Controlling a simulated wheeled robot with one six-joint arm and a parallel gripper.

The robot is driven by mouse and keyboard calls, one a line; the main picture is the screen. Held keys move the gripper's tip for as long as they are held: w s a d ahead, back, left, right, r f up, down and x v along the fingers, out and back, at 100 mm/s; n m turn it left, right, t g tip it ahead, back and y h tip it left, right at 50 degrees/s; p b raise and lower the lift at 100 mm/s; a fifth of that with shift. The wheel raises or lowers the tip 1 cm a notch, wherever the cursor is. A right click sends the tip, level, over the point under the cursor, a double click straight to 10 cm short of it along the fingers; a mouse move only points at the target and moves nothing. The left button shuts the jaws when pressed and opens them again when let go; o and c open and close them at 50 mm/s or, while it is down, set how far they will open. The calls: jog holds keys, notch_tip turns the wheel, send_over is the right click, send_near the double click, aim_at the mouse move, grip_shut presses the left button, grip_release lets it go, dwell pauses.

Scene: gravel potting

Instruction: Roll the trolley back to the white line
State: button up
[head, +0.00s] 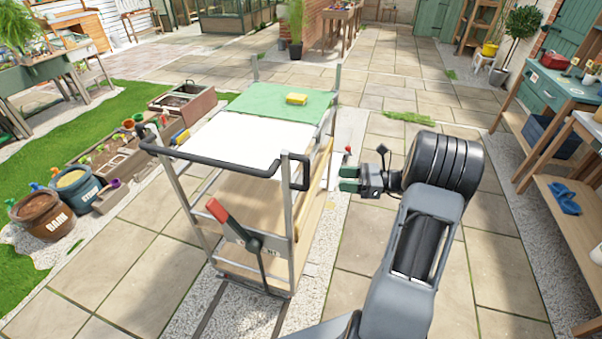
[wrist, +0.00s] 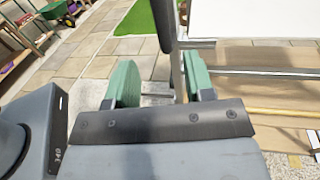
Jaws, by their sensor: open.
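The trolley (head: 310,185) stands on gravel in the middle of the head view, with a black push handle (head: 215,160) at its near end and a red-gripped lever (head: 218,210) below it. My gripper (head: 349,179) is to the right of the trolley's near corner, with its green fingers pointing left. In the wrist view the green fingers (wrist: 160,85) are apart. A black handle part (wrist: 165,22) and a grey post (wrist: 178,75) show beyond and between them; whether they touch a finger I cannot tell. I cannot make out a white line.
Rails (head: 207,310) run through gravel toward the front. Pots (head: 42,215) stand left; a workbench (head: 550,95) stands right.

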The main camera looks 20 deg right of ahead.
aim_at(300, 186)
jog(key=p+x, duration=0.2)
jog(key=x, duration=1.1)
jog(key=shift+w+r+p, duration=0.15)
jog(key=shift+p, duration=0.2)
jog(key=shift+c, duration=0.5)
grip_shut()
